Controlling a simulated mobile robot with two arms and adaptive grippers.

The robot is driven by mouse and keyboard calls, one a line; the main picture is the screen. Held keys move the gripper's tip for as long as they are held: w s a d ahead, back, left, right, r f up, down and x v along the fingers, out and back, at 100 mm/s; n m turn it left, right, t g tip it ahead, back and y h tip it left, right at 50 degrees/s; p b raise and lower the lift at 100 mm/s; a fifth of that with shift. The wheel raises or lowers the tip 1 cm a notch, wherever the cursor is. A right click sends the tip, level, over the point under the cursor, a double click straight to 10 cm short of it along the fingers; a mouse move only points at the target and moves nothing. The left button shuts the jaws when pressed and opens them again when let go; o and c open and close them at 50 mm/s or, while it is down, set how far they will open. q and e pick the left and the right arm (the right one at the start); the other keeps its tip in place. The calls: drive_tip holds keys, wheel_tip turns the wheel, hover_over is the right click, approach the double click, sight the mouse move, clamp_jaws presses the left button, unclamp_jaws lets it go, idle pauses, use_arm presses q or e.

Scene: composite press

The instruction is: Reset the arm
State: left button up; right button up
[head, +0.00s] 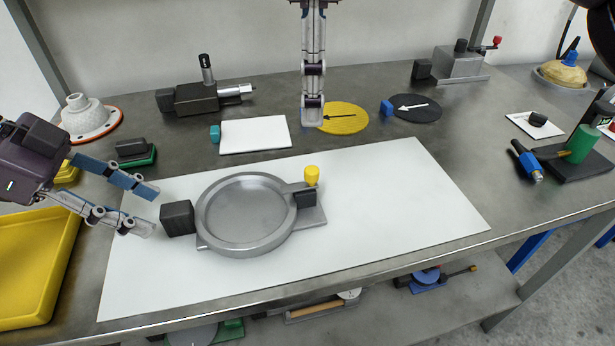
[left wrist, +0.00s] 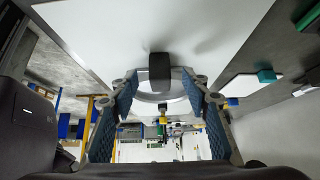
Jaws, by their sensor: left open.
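My left gripper (head: 148,210) is open and empty at the left of the bench, its fingers pointing right toward a black block. The black block (head: 177,218) is on the left side of a round grey metal press dish (head: 246,210) with a yellow knob (head: 312,176) at its right. In the left wrist view the black block (left wrist: 159,68) shows beyond the gap between the open fingers (left wrist: 155,88), apart from them. My right gripper (head: 313,112) hangs from the top, seen edge-on, in front of the yellow disc. Its opening is hidden.
A white mat (head: 400,220) lies under the dish, clear on its right. A yellow bin (head: 30,260) and a white flanged part (head: 88,115) are near my left arm. A black disc (head: 415,107), white pad (head: 255,134) and green cylinder fixture (head: 583,143) stand further off.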

use_arm(q)
drive_tip(key=v, duration=0.9)
